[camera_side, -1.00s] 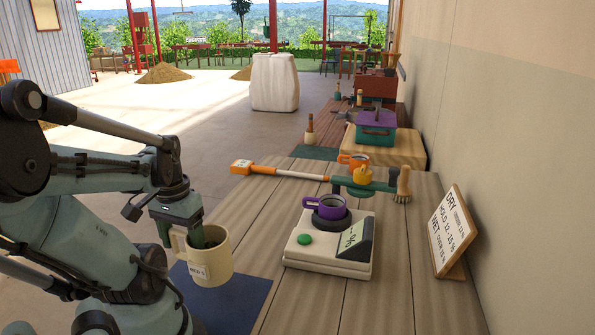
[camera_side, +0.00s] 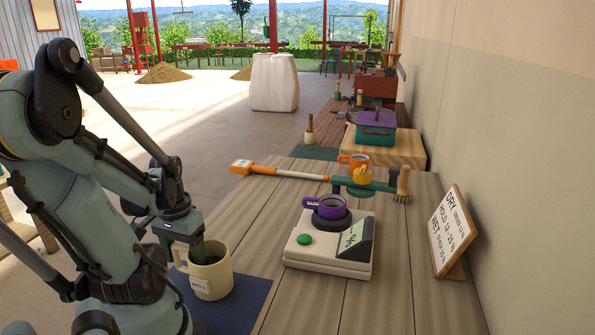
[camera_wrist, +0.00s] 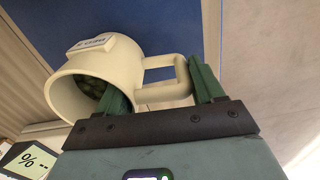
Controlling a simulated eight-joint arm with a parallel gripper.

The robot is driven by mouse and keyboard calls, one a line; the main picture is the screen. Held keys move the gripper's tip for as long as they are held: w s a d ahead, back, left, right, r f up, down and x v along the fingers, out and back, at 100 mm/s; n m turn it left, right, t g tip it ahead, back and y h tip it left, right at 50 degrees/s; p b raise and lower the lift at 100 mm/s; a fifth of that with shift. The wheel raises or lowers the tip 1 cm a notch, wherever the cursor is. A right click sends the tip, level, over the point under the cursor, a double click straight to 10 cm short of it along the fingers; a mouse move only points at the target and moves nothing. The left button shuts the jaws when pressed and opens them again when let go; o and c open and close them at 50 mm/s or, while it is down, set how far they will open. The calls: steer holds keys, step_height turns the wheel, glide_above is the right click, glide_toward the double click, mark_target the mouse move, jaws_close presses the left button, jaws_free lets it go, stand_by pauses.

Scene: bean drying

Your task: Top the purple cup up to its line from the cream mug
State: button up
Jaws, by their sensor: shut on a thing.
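The cream mug (camera_side: 212,282) is upright at the blue mat (camera_side: 245,300), at the front left of the table; I cannot tell whether its base touches the mat. My gripper (camera_side: 198,256) is shut on it from above. In the wrist view my gripper (camera_wrist: 157,78) has one green finger inside the mug (camera_wrist: 120,62) and the other at its handle. Greenish beans show inside the mug. The purple cup (camera_side: 332,211) sits upright in the dark ring on the white meter (camera_side: 310,258), to the right of my gripper. Its line and contents cannot be made out.
The meter has a green button (camera_side: 304,239) and a tilted display (camera_side: 354,236). Behind it lies an orange-handled bar (camera_side: 255,169) across the table, with an orange cup (camera_side: 353,160) near its right part. A brush (camera_side: 403,186) and a sign (camera_side: 451,234) stand at the right.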

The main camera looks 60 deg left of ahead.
steer(key=shift+f, duration=0.1)
steer(key=o, duration=1.4)
steer(key=shift+r, duration=5.9)
steer(key=shift+w, duration=0.2)
steer(key=w+d+f+m+t+y, duration=0.2)
steer(key=w+d+m+t, duration=0.15)
steer(key=w, duration=0.75)
steer(key=w+d+m+t, duration=0.1)
steer(key=w+d, duration=0.2)
steer(key=d, duration=0.1)
steer(key=w+d+m+t+h, duration=0.1)
steer(key=w+d+m, duration=0.1)
steer(key=d, duration=0.3)
steer(key=w+d+m+t+h, duration=0.1)
steer(key=w+d, duration=0.3)
steer(key=d, duration=0.1)
steer(key=shift+d+m+t, duration=0.1)
steer(key=shift+m+t, duration=0.25)
